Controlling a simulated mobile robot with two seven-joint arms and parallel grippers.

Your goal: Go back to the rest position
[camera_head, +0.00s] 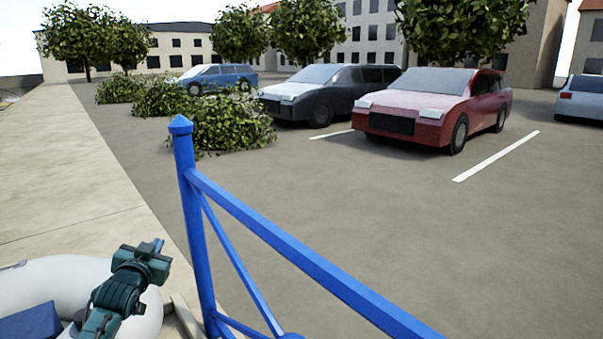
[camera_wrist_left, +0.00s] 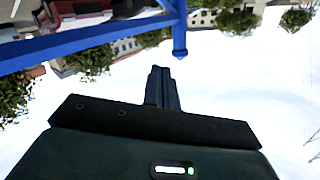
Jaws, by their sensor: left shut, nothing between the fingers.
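My left gripper (camera_head: 153,248) shows low at the left in the head view, at the end of my dark green arm, above a pale inflatable boat. Its fingers are shut with nothing between them. In the left wrist view the closed fingers of my left gripper (camera_wrist_left: 162,88) point up the picture against bright sky, below and left of the blue post's tip. My right gripper is not in view.
A blue railing (camera_head: 300,255) with a post (camera_head: 190,200) stands just right of my left gripper. The inflatable boat (camera_head: 65,270) holds a blue box (camera_head: 30,324). Beyond lie a paved walkway (camera_head: 75,170), bushes (camera_head: 225,125) and parked cars, including a red one (camera_head: 420,108).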

